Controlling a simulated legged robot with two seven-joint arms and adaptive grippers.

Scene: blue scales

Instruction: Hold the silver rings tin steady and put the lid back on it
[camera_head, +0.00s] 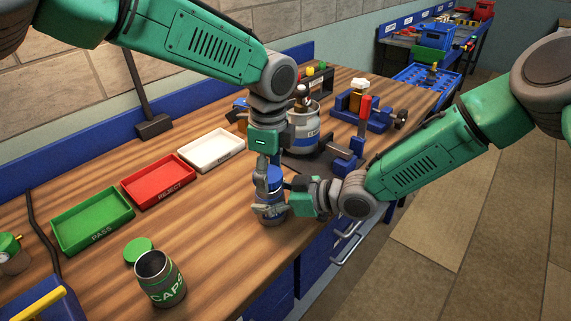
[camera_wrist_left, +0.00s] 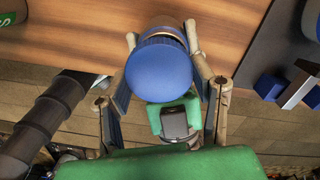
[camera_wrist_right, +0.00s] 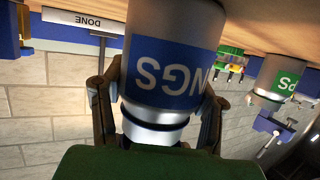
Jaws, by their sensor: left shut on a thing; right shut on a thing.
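The silver rings tin (camera_head: 271,213) stands upright near the table's front edge. In the right wrist view it appears upside down, with its blue label (camera_wrist_right: 165,72). My right gripper (camera_head: 273,208) is shut around the tin's body from the side. My left gripper (camera_head: 268,175) points down from above, shut on the round blue lid (camera_wrist_left: 158,68). The lid is over the tin's top; a thin pale rim shows past its edge in the left wrist view. I cannot tell whether the lid is seated. The fingers hide part of the tin and lid.
Green (camera_head: 92,220), red (camera_head: 158,181) and white (camera_head: 211,150) trays line the table's left side. An open caps tin (camera_head: 160,283) stands in front, with a green lid (camera_head: 138,250) beside it. A larger silver tin (camera_head: 306,128) and blue fixtures (camera_head: 350,140) stand behind my grippers.

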